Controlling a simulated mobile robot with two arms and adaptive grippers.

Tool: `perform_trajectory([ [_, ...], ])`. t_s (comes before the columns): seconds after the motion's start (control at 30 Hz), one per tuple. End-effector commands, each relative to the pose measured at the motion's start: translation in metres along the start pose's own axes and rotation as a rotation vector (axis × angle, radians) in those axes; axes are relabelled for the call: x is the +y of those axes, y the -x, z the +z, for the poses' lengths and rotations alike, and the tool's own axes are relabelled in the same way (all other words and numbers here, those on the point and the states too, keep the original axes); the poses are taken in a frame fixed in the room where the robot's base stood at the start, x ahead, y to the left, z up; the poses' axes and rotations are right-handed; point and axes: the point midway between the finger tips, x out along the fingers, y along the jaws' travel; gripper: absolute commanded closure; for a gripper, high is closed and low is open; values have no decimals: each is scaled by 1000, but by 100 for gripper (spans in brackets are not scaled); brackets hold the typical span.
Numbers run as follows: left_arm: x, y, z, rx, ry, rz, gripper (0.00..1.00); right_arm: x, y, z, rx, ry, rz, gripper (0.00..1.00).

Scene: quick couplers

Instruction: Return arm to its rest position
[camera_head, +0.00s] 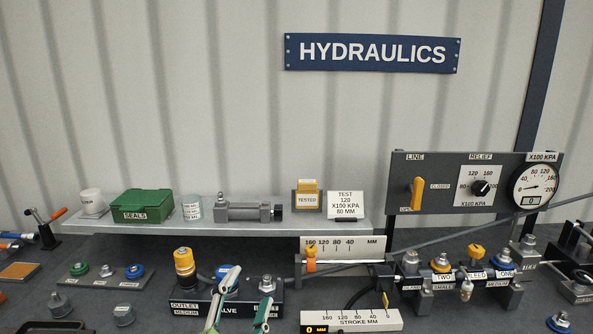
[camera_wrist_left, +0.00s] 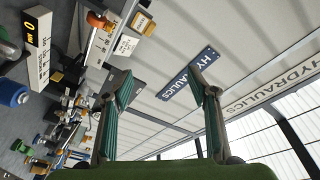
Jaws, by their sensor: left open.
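My left gripper (camera_head: 249,280) is at the bottom centre of the head view, in front of the valve block (camera_head: 187,308). Its two teal fingers are spread apart with nothing between them. In the left wrist view, the open fingers (camera_wrist_left: 158,75) frame the wall and part of the blue HYDRAULICS sign (camera_wrist_left: 188,75). The gripper hides part of the valve block. My right gripper is in neither view.
A shelf (camera_head: 130,226) behind holds a green SEALS box (camera_head: 142,205), a cylinder (camera_head: 245,210) and a test card (camera_head: 345,205). The stroke gauge (camera_head: 350,320) stands right of the gripper. Right are several couplers and a gauge panel (camera_head: 475,183).

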Motion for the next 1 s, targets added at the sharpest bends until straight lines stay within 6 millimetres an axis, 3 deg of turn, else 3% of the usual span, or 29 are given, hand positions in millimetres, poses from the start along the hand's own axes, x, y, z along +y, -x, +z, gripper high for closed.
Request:
perform_trajectory([
  [0.03, 18, 13, 35, -110, 81, 61, 47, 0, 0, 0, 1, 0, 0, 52],
  [0.1, 42, 34, 78, -261, 188, 138, 47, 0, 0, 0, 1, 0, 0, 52],
  [0.17, 63, 58, 112, -389, 275, 201, 47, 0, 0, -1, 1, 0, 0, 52],
  [0.3, 110, 127, 171, -676, 455, 333, 47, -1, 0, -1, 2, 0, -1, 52],
  [0.5, 153, 221, 211, -993, 623, 461, 47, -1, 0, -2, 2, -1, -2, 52],
  [0.73, 179, 316, 224, -1283, 743, 565, 47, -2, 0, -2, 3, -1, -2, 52],
  [1.0, 243, 303, 276, -1300, 731, 583, 47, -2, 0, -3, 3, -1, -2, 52],
])
